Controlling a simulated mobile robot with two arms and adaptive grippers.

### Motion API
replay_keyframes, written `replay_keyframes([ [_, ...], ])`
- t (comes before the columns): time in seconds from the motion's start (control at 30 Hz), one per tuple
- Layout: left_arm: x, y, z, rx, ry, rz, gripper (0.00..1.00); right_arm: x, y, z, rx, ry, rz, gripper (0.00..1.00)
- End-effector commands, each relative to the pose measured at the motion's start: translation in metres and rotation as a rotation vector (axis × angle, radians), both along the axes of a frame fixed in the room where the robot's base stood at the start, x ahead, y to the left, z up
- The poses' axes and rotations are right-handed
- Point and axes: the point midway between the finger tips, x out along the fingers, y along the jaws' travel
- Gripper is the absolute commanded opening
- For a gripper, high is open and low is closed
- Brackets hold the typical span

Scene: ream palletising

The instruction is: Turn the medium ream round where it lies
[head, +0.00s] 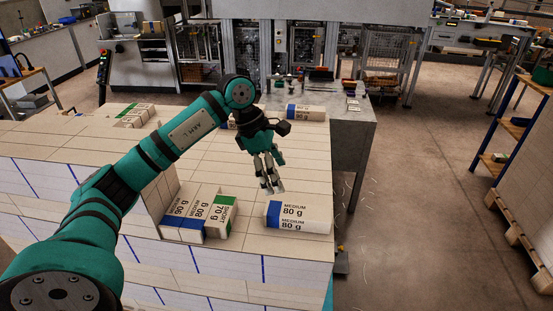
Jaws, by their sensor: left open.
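A white medium ream (305,219) marked "MEDIUM 80 g" lies flat near the front right corner of the stack top. Its blue end faces left. My left gripper (272,188) is open and empty, with its fingers pointing down just behind and above the left part of this ream. It appears apart from the ream. My right gripper is not in view.
Another blue-ended ream (308,112) lies at the back. Green-marked reams (135,115) lie at back left.

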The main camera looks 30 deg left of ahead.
Motion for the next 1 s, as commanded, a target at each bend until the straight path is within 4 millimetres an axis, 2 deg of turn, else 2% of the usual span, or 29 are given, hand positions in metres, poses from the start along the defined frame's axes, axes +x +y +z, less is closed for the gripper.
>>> replay_keyframes([
  [0.03, 0.001, -0.005, -0.008, -0.001, 0.005, -0.002, 0.83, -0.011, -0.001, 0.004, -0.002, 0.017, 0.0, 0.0],
  [0.1, 0.003, -0.01, -0.021, -0.002, 0.006, -0.001, 0.83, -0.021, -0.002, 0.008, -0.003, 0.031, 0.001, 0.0],
  [0.2, 0.006, -0.017, -0.04, -0.003, 0.005, -0.001, 0.83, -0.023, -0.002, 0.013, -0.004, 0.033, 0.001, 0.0],
  [0.27, 0.008, -0.022, -0.051, -0.004, 0.004, -0.002, 0.83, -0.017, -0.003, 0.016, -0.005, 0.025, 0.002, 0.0],
  [0.47, 0.015, -0.035, -0.087, -0.004, 0.005, -0.001, 0.83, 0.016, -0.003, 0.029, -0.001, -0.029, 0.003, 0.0],
  [0.6, 0.018, -0.044, -0.109, -0.005, 0.003, -0.001, 0.83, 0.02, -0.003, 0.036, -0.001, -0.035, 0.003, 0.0],
  [0.8, 0.023, -0.05, -0.129, -0.004, 0.001, 0.0, 0.83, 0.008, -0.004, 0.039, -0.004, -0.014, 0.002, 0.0],
  [1.0, 0.024, -0.052, -0.135, -0.003, 0.0, 0.0, 0.83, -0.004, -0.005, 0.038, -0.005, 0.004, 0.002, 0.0],
])
